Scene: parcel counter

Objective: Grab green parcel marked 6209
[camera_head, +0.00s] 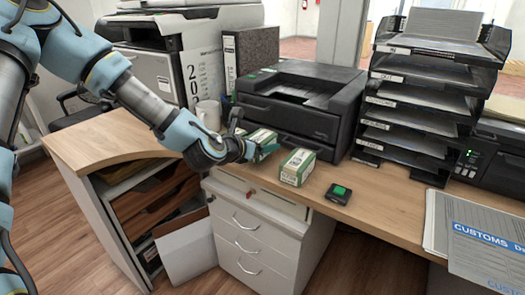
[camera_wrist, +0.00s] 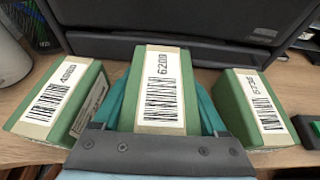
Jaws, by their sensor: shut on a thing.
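The green parcel marked 6209 (camera_wrist: 160,75), with a white barcode label on top, is in the middle of the wrist view, on the desk before a black printer. My gripper (camera_wrist: 160,118) is shut on it, a teal finger along each side. In the head view my gripper (camera_head: 266,150) is at the row of parcels, partly covering them. A similar green parcel (camera_wrist: 62,102) stands to the left in the wrist view, and another (camera_wrist: 254,107) to the right; their numbers differ and are hard to read. The right one also shows in the head view (camera_head: 297,167).
The black printer (camera_head: 302,100) stands close behind the parcels. A white mug (camera_head: 208,114) is to their left. A tray stack (camera_head: 425,95) stands farther right. Drawers (camera_head: 255,235) are below the desk edge.

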